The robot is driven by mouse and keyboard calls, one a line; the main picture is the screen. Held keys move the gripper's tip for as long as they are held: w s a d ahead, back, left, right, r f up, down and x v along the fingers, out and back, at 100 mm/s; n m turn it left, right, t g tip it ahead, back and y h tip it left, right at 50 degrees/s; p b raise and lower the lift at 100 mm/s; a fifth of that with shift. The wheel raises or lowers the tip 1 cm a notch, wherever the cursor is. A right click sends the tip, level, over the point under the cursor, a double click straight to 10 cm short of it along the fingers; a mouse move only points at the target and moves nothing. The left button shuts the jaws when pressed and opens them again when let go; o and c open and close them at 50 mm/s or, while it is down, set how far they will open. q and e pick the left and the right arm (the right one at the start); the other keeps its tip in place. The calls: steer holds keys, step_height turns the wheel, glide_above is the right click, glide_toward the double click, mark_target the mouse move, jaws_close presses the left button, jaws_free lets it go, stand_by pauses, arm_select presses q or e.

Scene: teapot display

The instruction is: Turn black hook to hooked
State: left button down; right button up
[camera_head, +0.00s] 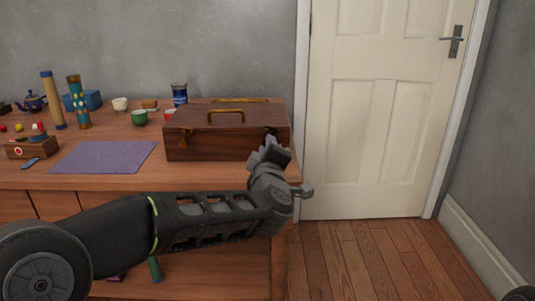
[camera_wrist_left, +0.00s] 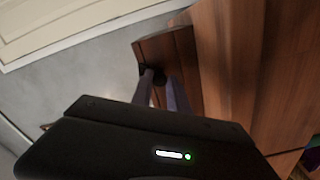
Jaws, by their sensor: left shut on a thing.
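The wooden box (camera_head: 215,145) with a handle on its lid stands on the dresser near its right end. The black hook (camera_head: 271,131) is a small dark piece at the box's front right; my gripper partly hides it. My left gripper (camera_head: 269,146) reaches up to that corner from the front and is shut on the black hook. In the left wrist view, the fingers of my left gripper (camera_wrist_left: 161,88) meet the dark hook (camera_wrist_left: 146,69) at the box (camera_wrist_left: 180,52). The hook's exact angle cannot be told. My right gripper is not in view.
The dresser top (camera_head: 225,176) is bare in front of the box. A purple mat (camera_head: 104,157) lies to its left, with a green cup (camera_head: 140,118), a dark jar (camera_head: 180,93) and tall cylinders behind. A white door (camera_head: 385,110) stands to the right.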

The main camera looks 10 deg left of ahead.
arm_select(q)
steer(key=shift+n, duration=0.5)
steer(key=c, duration=1.3)
jaws_free()
steer(key=p+v, duration=0.1)
steer(key=v, duration=0.7)
steer(key=shift+w, duration=0.1)
